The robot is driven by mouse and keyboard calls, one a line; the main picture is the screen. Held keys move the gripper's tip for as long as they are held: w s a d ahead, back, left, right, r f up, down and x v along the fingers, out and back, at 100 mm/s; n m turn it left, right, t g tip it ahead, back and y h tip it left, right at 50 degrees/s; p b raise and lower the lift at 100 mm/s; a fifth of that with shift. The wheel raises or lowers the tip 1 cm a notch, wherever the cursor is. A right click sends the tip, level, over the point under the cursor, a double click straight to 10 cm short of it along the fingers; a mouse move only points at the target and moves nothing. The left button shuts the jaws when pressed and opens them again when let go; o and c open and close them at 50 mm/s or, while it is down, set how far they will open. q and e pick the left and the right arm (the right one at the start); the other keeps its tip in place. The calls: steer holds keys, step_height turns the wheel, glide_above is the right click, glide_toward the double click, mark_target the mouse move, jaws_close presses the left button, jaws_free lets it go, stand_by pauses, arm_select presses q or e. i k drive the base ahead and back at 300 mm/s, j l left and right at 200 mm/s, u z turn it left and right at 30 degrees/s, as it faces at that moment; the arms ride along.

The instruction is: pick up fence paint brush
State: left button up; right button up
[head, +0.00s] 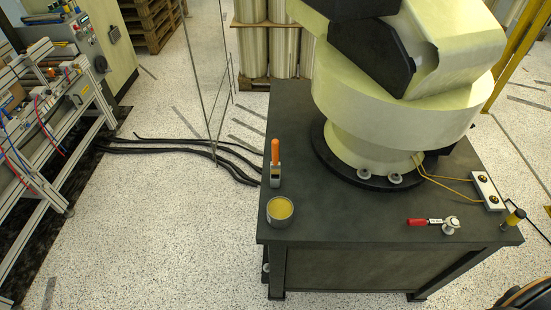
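The fence paint brush (275,163) is near the left edge of the dark table, with an orange handle pointing away and a pale metal band with a dark patch at its near end. I cannot tell for sure whether it stands or lies. A round tin (280,210) with a yellow top or contents stands just in front of it, a small gap apart. Neither of my grippers is in view, and nothing is touching the brush.
A large pale industrial robot (400,110) on a round black base fills the table's (345,220) back and middle. A red-handled clamp (433,224) and a yellow-black tool (513,217) lie at the front right. The floor left of the table is mostly open, with black cables (190,145).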

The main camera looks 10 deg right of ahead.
mark_target(274, 165)
steer(key=l+z, duration=0.15)
steer(key=l, duration=0.5)
steer(key=l+z, duration=0.1)
steer(key=l, duration=0.55)
steer(key=i+l+z, duration=0.15)
steer(key=l, duration=0.45)
